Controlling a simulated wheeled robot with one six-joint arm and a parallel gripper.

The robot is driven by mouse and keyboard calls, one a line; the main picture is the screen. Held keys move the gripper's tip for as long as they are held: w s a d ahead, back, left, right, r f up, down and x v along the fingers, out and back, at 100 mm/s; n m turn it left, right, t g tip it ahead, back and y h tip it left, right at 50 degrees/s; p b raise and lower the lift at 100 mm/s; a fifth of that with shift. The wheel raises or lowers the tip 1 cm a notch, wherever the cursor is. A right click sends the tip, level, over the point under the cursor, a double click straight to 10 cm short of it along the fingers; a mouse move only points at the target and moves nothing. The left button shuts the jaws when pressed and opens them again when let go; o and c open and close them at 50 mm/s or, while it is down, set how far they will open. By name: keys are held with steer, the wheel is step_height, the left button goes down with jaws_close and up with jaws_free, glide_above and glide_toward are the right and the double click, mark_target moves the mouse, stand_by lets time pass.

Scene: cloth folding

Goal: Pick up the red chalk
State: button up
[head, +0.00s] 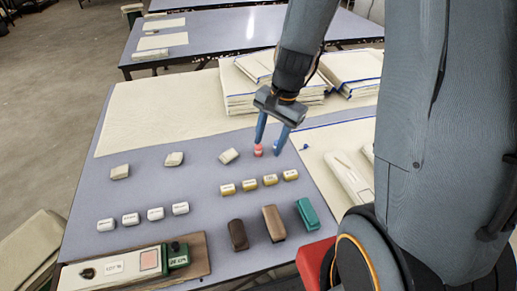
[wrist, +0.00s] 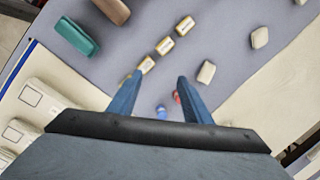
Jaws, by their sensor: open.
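The red chalk (head: 258,151) is a small red piece on the grey-blue table top, just below the left fingertip in the head view. In the wrist view the red chalk (wrist: 176,97) shows between the fingers, close to the inner side of the right finger, which partly covers it. My gripper (head: 267,148) points down with its two blue fingers apart and nothing held between them. It also shows in the wrist view (wrist: 159,79). I cannot tell whether a fingertip touches the chalk.
A small blue piece (head: 305,147) lies right of the gripper. Yellow-white blocks (head: 249,185) stand in a row in front, with a whitish block (head: 229,156) to the left. Brown and green erasers (head: 307,214) lie nearer. Folded cloths (head: 240,93) are stacked behind.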

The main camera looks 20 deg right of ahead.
mark_target(259, 146)
steer(key=w+d+f+m+t+y+p, duration=0.1)
steer(key=w+d+f+m, duration=0.1)
steer(key=w+f+m, duration=0.3)
steer(key=w+d+f+m+y+p, duration=0.1)
steer(key=w+f+m, duration=0.2)
steer(key=w+m, duration=0.45)
steer(key=shift+m, duration=0.25)
steer(key=shift+p+x, duration=1)
steer(key=shift+x, duration=2.7)
steer(key=shift+s+d+f, duration=0.1)
steer(key=shift+s+d, duration=0.05)
steer(key=shift+c, duration=0.4)
jaws_close()
